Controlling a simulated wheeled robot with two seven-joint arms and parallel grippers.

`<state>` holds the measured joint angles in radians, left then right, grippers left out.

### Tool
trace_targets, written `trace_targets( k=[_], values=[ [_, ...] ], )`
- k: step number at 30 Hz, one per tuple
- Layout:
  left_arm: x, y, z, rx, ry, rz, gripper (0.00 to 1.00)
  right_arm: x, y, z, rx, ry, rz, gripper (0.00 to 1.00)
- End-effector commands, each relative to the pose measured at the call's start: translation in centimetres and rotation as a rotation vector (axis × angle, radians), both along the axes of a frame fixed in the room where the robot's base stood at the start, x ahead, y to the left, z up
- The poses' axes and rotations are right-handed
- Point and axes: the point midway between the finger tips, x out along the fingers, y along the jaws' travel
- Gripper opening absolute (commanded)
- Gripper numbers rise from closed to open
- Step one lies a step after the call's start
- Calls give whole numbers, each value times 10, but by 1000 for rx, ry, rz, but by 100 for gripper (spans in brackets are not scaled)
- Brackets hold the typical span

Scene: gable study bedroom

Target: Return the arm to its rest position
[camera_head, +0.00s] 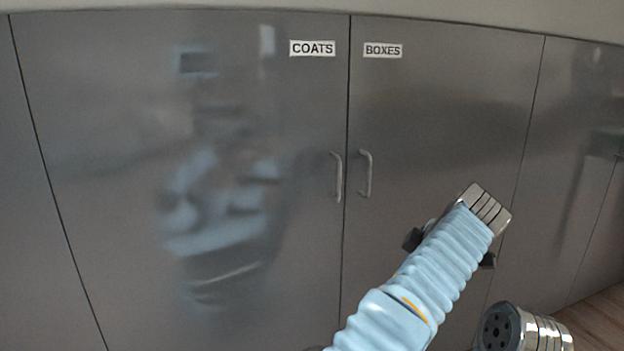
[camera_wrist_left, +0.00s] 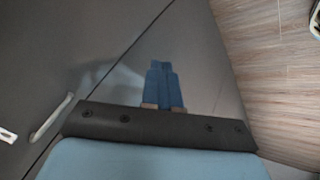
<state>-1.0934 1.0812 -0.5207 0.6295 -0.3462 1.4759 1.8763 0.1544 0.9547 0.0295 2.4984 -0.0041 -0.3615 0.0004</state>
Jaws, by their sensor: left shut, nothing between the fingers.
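My left arm (camera_head: 450,255) crosses the lower right of the head view in front of the cabinet doors. In that view its gripper is largely hidden behind the light blue, ribbed forearm; only dark parts show at its sides. In the left wrist view, my left gripper (camera_wrist_left: 161,66) has its two blue fingers pressed together, with nothing between them. Cabinet door and floor lie behind them, apart from the fingertips as far as I can see. My right gripper is not in view.
The grey COATS door (camera_head: 110,190) and BOXES door (camera_head: 440,110) are shut. Their handles, left (camera_head: 337,177) and right (camera_head: 366,173), stick out beside the middle seam. A handle (camera_wrist_left: 50,118) also shows in the wrist view. Wood floor (camera_head: 600,322) shows at lower right.

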Motion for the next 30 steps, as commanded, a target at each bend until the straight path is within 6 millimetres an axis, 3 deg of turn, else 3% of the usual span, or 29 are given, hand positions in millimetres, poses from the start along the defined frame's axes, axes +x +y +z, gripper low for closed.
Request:
trace_targets(
  k=[10, 17, 20, 23, 25, 28, 30],
  values=[
    [33, 25, -51, 36, 89, -75, 0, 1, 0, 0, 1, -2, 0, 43],
    [62, 58, -117, 61, 196, -179, 0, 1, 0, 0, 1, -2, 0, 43],
    [73, 80, -157, 65, 256, -243, 0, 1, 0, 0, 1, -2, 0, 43],
    [79, 110, -212, 57, 332, -329, 0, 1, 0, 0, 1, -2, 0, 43],
    [76, 138, -261, 40, 393, -406, 0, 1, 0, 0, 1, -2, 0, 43],
    [55, 182, -336, -9, 471, -534, 0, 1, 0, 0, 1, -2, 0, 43],
    [27, 209, -383, -55, 505, -625, 0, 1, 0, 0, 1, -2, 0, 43]
  ],
)
